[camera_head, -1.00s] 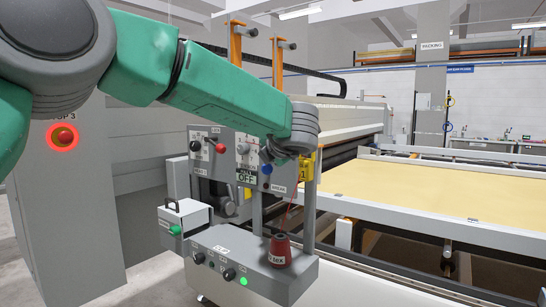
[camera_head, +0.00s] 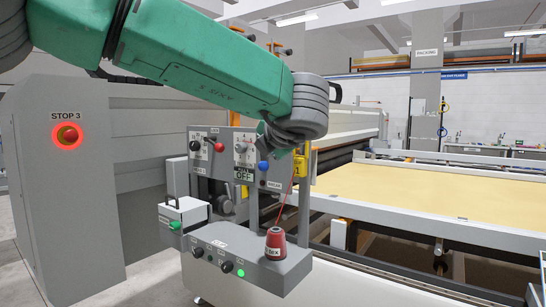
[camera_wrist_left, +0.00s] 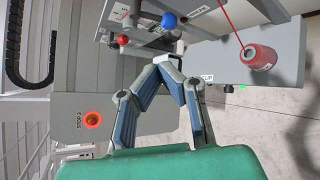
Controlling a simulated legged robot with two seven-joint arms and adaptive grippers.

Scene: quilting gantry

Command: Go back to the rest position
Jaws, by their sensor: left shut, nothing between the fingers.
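My left arm reaches in from the upper left in the head view and crosses in front of the control panel (camera_head: 224,165). My left gripper shows in the left wrist view (camera_wrist_left: 166,72), its two blue-padded fingers meeting at the tips, shut and empty. In the head view the fingers are mostly hidden behind the wrist. The fingertips appear beside the panel's box in the wrist view; contact cannot be told. My right gripper is in neither view.
A red thread cone (camera_head: 276,243) stands on the grey lower control box (camera_head: 240,258), with red thread rising from it. A lit red STOP 3 button (camera_head: 67,136) is on the cabinet at left. The yellow quilting bed (camera_head: 420,200) extends right.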

